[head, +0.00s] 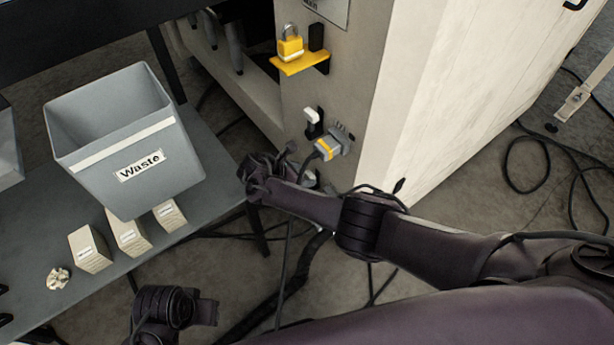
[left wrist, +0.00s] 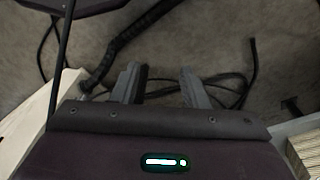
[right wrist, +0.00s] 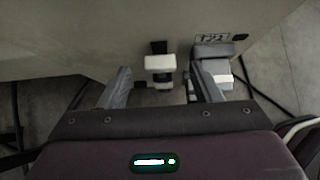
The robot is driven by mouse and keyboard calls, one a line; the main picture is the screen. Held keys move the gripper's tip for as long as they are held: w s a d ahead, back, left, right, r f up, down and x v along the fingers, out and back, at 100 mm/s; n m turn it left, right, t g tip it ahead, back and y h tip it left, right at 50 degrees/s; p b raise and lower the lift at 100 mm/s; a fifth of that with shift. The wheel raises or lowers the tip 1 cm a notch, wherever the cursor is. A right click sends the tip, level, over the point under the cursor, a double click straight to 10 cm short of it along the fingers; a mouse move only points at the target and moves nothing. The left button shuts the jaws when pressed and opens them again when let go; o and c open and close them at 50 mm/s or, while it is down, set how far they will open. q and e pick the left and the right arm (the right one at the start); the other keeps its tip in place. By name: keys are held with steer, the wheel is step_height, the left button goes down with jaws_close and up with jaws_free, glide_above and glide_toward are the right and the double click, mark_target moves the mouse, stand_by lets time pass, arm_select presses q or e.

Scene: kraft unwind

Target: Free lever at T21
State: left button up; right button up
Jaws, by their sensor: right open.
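The T21 label (right wrist: 212,38) shows in the right wrist view on the panel face. Below it sits a grey block (right wrist: 222,50) with a white part, beside my right finger. A white lever (right wrist: 160,64) on a black mount stands left of the label. My right gripper (right wrist: 161,72) is open, its fingers either side of this lever; contact cannot be told. In the head view my right gripper (head: 262,178) is beside the cabinet's lower part. A white lever (head: 312,116) and a grey connector with a yellow band (head: 333,147) are above it. My left gripper (left wrist: 160,80) is open and empty over floor.
A yellow padlock (head: 290,47) sits on a yellow shelf on the cabinet. A grey Waste bin (head: 120,110) and small boxes (head: 90,250) stand on the grey table at left. Cables (head: 545,145) lie on the floor.

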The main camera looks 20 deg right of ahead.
mark_target(310, 175)
steer(key=shift+b+x, duration=0.55)
steer(key=shift+x, duration=0.6)
steer(key=shift+w+d+f, duration=0.15)
steer(key=shift+d+f, duration=0.2)
arm_select(q)
steer(key=shift+w+d+r+t+h, duration=0.15)
steer(key=shift+d+t, duration=0.15)
steer(key=shift+d, duration=0.15)
steer(key=shift+w+d+t+h, duration=0.15)
steer(key=shift+d+t, duration=0.15)
steer(key=shift+d, duration=0.1)
arm_select(e)
jaws_close()
